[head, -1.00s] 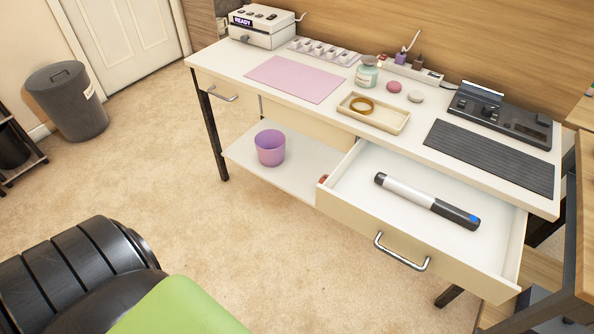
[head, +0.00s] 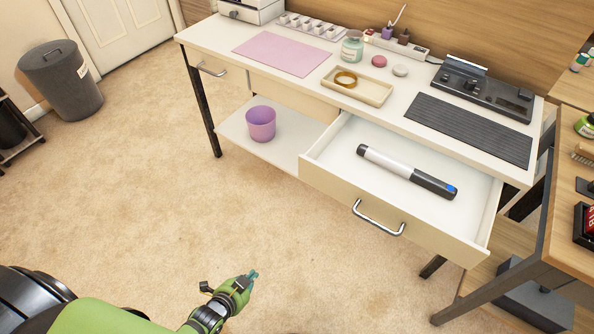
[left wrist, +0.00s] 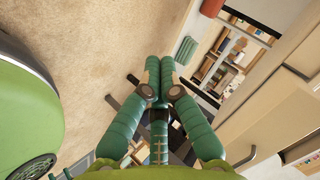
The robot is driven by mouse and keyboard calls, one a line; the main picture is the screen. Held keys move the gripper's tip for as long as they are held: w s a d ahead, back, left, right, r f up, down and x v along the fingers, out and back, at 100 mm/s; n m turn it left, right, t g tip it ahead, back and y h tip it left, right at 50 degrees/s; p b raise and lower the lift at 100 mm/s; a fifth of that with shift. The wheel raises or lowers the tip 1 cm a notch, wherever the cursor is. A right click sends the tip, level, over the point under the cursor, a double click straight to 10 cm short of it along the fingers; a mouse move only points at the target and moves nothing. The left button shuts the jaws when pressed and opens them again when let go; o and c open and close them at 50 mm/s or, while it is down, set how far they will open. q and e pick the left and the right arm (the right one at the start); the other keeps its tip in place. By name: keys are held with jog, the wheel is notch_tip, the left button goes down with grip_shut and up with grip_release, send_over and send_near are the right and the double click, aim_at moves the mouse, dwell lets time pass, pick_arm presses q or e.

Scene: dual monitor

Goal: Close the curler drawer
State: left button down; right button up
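The curler drawer (head: 396,218) is pulled well out from the right part of the desk in the head view. Its cream front carries a metal bar handle (head: 378,222). The curler (head: 405,172), a white and black wand with a blue end, lies inside it. My left gripper (head: 249,279) is over the carpet, to the lower left of the drawer and clear of it. In the left wrist view its green fingers (left wrist: 160,75) meet at the tips with nothing seen between them. My right gripper is in neither current view.
The white desk (head: 215,42) holds a pink mat (head: 282,48), a tray (head: 358,87) and a dark ribbed mat (head: 470,129). A purple cup (head: 261,123) stands on the lower shelf. A wooden table (head: 572,235) borders the drawer's right. Carpet before the drawer is clear.

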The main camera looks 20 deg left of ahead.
pick_arm(q)
jog(key=w+d+r+m+t+h, duration=0.2)
jog(key=w+r+m+t, duration=0.3)
jog(key=r, duration=0.8)
jog(key=m+t+h, duration=0.2)
jog(key=m, duration=0.3)
send_near(307, 166)
jog(key=x, duration=0.6)
jog(key=shift+w, duration=0.15)
jog(key=shift+w+d+r, duration=0.1)
jog(key=shift+w+d, duration=0.1)
jog(key=shift+w, duration=0.2)
pick_arm(e)
jog(key=shift+s+d+r, duration=0.15)
jog(key=shift+s+d, duration=0.05)
jog(key=shift+s, duration=0.05)
